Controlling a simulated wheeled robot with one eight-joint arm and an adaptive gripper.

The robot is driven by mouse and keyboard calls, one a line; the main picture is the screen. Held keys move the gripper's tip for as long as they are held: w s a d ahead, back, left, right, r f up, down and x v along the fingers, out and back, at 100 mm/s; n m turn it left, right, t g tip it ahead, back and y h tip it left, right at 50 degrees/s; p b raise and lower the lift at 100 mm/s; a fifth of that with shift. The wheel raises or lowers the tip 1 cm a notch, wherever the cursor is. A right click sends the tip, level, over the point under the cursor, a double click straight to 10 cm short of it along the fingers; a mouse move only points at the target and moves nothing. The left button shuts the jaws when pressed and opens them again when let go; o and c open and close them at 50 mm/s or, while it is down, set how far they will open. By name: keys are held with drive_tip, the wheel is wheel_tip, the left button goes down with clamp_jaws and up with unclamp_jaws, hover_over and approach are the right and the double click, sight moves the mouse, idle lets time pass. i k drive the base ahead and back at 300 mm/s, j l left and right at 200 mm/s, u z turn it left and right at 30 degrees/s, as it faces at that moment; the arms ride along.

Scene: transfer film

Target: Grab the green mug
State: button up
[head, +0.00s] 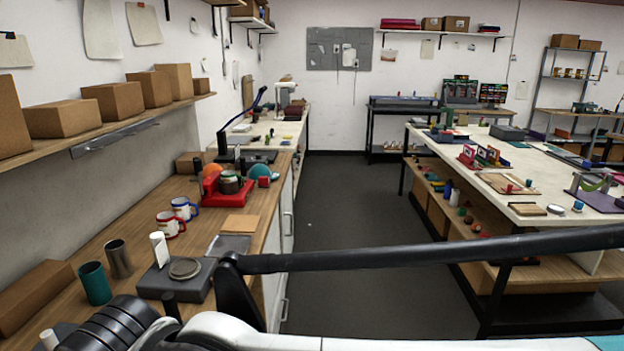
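A green, slightly teal mug (95,284) stands upright on the wooden counter (134,236) at the lower left. No handle shows on it from this side. A grey-brown metal cup (119,259) stands just behind it to the right. My gripper is not in view. Parts of my own arm cross the bottom of the picture, below and to the right of the green mug, and do not cover it.
Right of the mug is a dark block (172,280) with a white upright piece and a round disc. Red-handled (170,224) and blue-handled (185,208) white mugs stand farther back. A cardboard box (38,295) lies left. The aisle floor (350,200) is clear.

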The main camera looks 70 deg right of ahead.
sight(228, 177)
drive_tip(key=l+z, duration=0.4)
drive_tip(key=i+l+z, duration=0.15)
drive_tip(key=z, duration=0.2)
drive_tip(key=i+l+z, duration=0.15)
drive_tip(key=z, duration=0.25)
drive_tip(key=i+l+z, duration=0.2)
drive_tip(key=z, duration=0.2)
drive_tip(key=i+l, duration=0.35)
